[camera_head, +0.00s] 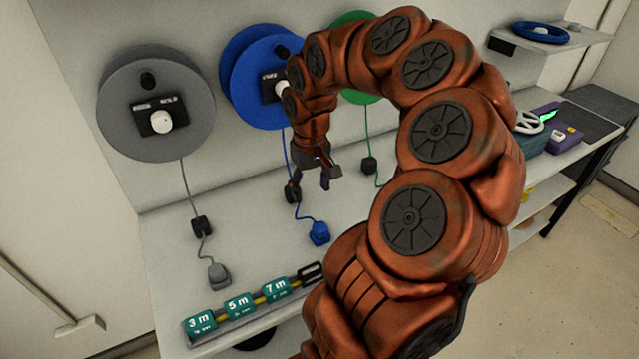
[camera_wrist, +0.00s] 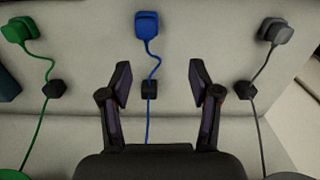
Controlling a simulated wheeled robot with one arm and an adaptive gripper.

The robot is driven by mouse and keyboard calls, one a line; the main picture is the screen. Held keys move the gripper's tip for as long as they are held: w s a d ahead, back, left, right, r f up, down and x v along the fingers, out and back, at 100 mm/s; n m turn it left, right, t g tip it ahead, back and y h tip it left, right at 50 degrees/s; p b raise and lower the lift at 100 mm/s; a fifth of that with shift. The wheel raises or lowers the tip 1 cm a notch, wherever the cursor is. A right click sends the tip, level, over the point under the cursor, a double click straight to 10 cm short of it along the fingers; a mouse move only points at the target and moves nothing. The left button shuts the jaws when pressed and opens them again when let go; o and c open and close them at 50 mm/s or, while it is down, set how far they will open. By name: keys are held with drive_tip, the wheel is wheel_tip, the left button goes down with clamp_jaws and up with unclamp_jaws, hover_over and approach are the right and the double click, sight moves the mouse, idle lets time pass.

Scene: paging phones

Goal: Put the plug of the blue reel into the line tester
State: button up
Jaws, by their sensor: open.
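The blue reel (camera_head: 258,85) hangs on the back panel, partly hidden by my arm. Its blue cord runs down to the bench and ends in a blue plug (camera_head: 319,233), which lies on the bench and shows at the top middle of the wrist view (camera_wrist: 147,24). My gripper (camera_wrist: 160,78) is open and empty, above the cord. In the wrist view, the cord and its black block (camera_wrist: 149,88) show between the fingers, and the plug is beyond the fingertips. A purple device with a green screen (camera_head: 556,124) at the right may be the line tester; its socket is not clear.
A grey reel (camera_head: 155,105) and a green reel (camera_head: 352,26) flank the blue one, with a grey plug (camera_head: 218,276) and a green plug (camera_wrist: 17,30). Teal length blocks (camera_head: 238,305) line the bench's front edge. A teal box with a white handwheel (camera_head: 529,122) stands beside the purple device.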

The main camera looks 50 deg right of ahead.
sight(320, 227)
drive_tip(key=shift+m, duration=0.3)
drive_tip(key=d+f+b, duration=0.1)
drive_tip(key=f+b, duration=0.1)
drive_tip(key=f, duration=0.3)
drive_tip(key=d+f+b, duration=0.1)
drive_tip(key=f+b, duration=0.2)
drive_tip(key=f, duration=0.2)
drive_tip(key=f+b, duration=0.2)
drive_tip(key=f, duration=0.3)
drive_tip(key=shift+s+d+b, duration=0.1)
drive_tip(key=shift+d+b, duration=0.25)
drive_tip(key=shift+d, duration=0.05)
drive_tip(key=shift+c, duration=0.2)
drive_tip(key=c, duration=0.9)
